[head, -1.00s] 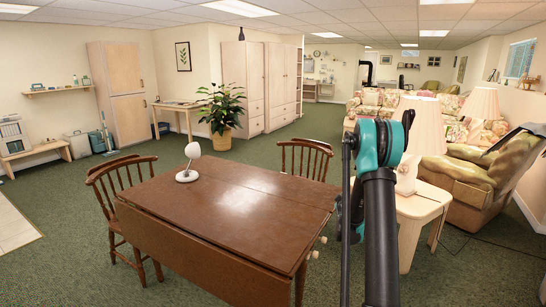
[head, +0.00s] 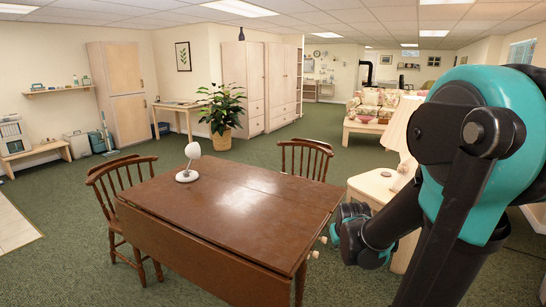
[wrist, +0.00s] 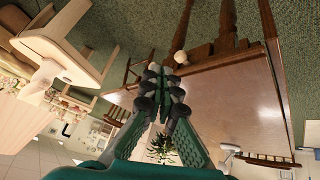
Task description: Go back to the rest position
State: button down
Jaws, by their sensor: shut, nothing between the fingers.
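My gripper (wrist: 165,78) is shut and empty in the wrist view, its fingertips together. The wrist view is steeply turned, and the brown table (wrist: 235,100) fills its right side beside the fingers. In the head view, my arm's large teal and black joint takes up the right side. A black and teal lower part of my arm shows beside the right edge of the brown table (head: 235,205). I cannot make out the fingers there.
A white desk lamp (head: 190,160) stands on the table. Wooden chairs stand at its left (head: 100,190) and far side (head: 303,160). A pale side table (head: 372,187) is partly hidden behind my arm. Open green carpet (head: 75,230) lies at the left.

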jog(key=s+a+f+g, duration=0.1)
jog(key=s+f, duration=0.1)
jog(key=s, duration=0.5)
jog(key=s+a+f+m+g, duration=0.1)
jog(key=s+a+f, duration=0.1)
jog(key=s, duration=0.5)
jog(key=shift+s+m+g+y, duration=0.3)
jog(key=shift+s+y, duration=0.1)
